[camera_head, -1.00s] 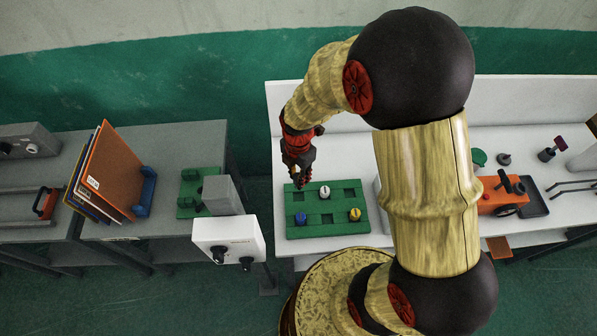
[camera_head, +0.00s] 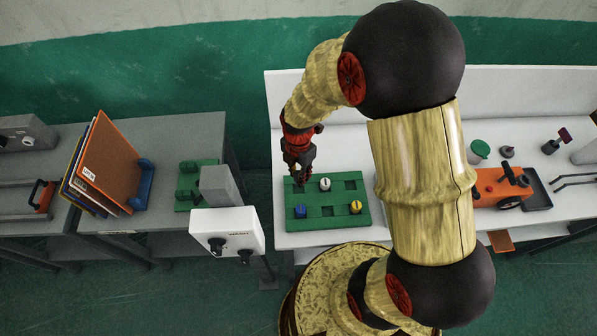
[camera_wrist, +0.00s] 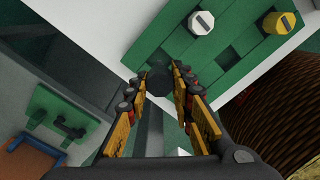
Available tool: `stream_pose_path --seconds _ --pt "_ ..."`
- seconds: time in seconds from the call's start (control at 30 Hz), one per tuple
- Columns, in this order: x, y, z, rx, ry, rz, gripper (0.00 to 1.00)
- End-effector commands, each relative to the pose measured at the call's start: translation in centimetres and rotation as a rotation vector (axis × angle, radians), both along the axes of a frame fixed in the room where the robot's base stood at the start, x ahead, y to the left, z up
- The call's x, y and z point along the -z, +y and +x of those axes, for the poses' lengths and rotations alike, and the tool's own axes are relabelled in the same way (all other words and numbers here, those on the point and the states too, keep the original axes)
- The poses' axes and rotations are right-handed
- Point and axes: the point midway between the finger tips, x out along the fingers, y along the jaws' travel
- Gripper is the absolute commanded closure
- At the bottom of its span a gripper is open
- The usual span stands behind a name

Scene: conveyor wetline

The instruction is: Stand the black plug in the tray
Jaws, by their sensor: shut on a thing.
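My gripper (camera_head: 299,181) is over the back left corner of the green tray (camera_head: 325,225). In the wrist view my gripper (camera_wrist: 159,77) is shut on the dark, round black plug (camera_wrist: 158,80), which sits between the fingertips. The plug's lower end is hidden, so I cannot tell whether it touches the tray or is in a pocket. The tray has square pockets. A white plug (camera_head: 325,184), a blue plug (camera_head: 300,211) and a yellow plug (camera_head: 355,207) stand in it. The white plug (camera_wrist: 202,22) and yellow plug (camera_wrist: 279,22) also show in the wrist view.
A white control box (camera_head: 228,232) with dark knobs stands left of the tray. Beyond it are a green fixture (camera_head: 188,188) and upright folders (camera_head: 104,168). An orange machine (camera_head: 500,187) is at the right. White bench lies free behind the tray.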

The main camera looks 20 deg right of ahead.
Motion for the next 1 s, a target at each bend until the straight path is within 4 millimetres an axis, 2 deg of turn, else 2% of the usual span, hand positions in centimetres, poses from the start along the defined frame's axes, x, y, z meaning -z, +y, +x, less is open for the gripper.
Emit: stream_pose_path --seconds 0.1,0.5,1.0 --pt "1.7 0.0 0.0 0.0 0.0 0.0 1.0" --pt "5.5 0.0 0.0 0.0 0.0 0.0 1.0" --pt "5.8 0.0 0.0 0.0 0.0 0.0 1.0"
